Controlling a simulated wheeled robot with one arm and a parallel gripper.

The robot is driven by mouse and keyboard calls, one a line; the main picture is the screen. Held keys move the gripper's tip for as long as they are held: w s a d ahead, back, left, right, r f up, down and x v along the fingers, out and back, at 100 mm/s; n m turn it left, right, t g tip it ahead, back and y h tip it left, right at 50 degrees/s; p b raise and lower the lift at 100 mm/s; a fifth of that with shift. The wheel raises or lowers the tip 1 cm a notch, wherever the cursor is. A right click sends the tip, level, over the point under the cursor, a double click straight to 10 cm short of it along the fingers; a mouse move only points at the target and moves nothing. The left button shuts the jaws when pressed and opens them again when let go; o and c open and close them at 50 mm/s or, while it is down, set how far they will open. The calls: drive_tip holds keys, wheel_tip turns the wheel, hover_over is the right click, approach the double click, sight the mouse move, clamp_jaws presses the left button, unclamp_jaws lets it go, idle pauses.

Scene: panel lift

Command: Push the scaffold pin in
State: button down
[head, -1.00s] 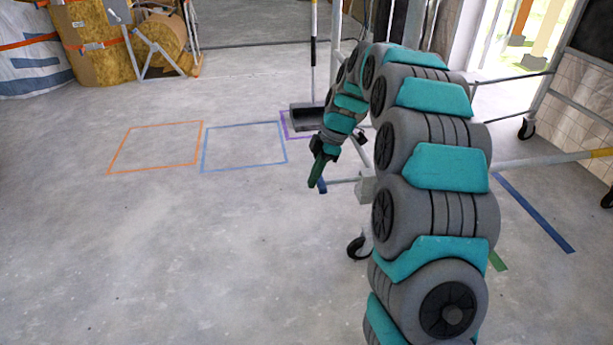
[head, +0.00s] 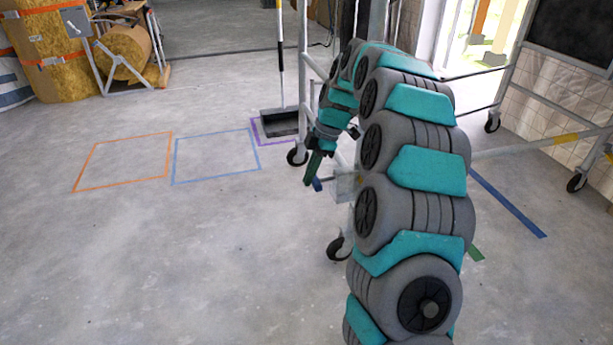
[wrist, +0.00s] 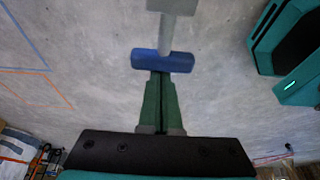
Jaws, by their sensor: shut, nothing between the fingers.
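The scaffold pin's blue handle (head: 317,185) sticks out from the scaffold at its lower left side. The wrist view shows the handle (wrist: 146,61) as a crossbar on a grey shaft (wrist: 165,38), which leads to a pale grey block (wrist: 172,6). The block (head: 344,186) is also in the head view. A stretch of shaft shows between handle and block. My gripper (head: 309,182) has its green fingers shut with nothing between them. In the wrist view the fingertips (wrist: 160,74) meet the handle's near side and seem to touch it. The shaft's far end is hidden.
The wheeled scaffold frame stands behind my arm, with castors (head: 338,249) on the floor. A black dustpan (head: 280,122) sits at the purple outline. Orange and blue floor outlines are empty. The concrete floor (head: 170,260) at left is clear.

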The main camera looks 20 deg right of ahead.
drive_tip(key=a, duration=0.4)
drive_tip(key=v, duration=1)
